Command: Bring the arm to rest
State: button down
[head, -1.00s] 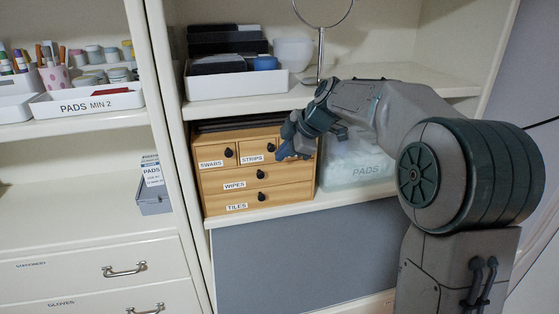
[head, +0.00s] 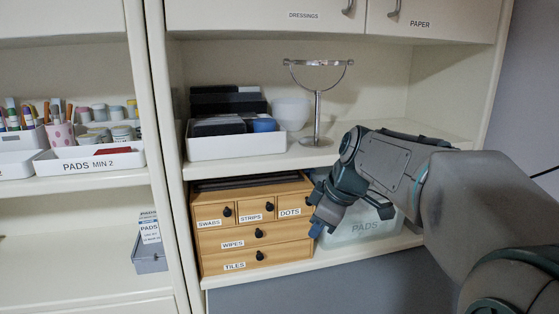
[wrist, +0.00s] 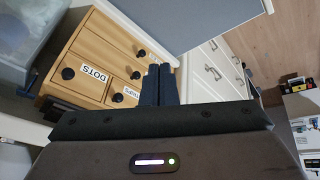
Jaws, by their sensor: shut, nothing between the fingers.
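My gripper (head: 318,226) is in front of the right side of a small wooden drawer box, pointing down and to the left. In the wrist view its two dark fingers (wrist: 157,84) lie together with nothing between them. The wooden drawer box (head: 215,258) has drawers labelled SWABS, STRIPS, DOTS, WIPES and TILES, and all look closed. It also shows in the wrist view (wrist: 98,48). In the head view the gripper overlaps the box's right edge; I cannot tell the exact gap. My arm comes in from the right.
A clear bin labelled PADS (head: 372,229) stands right of the box, partly behind my arm. On the shelf above are a white tray (head: 235,147), a white bowl (head: 291,113) and a round mirror on a stand (head: 317,110). A grey box (head: 150,258) sits at left.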

jog(key=s+d+f+m+h+p, duration=0.1)
jog(key=s+d+f+m, duration=0.1)
jog(key=s, duration=0.4)
jog(key=s+d+f+m+h+p, duration=0.1)
jog(key=s+d+f+m, duration=0.1)
jog(key=s+f+m, duration=0.2)
jog(key=s+d+f+m+h+p, duration=0.1)
jog(key=s+d+f+m, duration=0.1)
jog(key=s+m, duration=0.5)
jog(key=s+f, duration=0.1)
jog(key=s, duration=0.1)
jog(key=shift+s+d+g, duration=0.3)
jog(key=shift+s+g, duration=0.1)
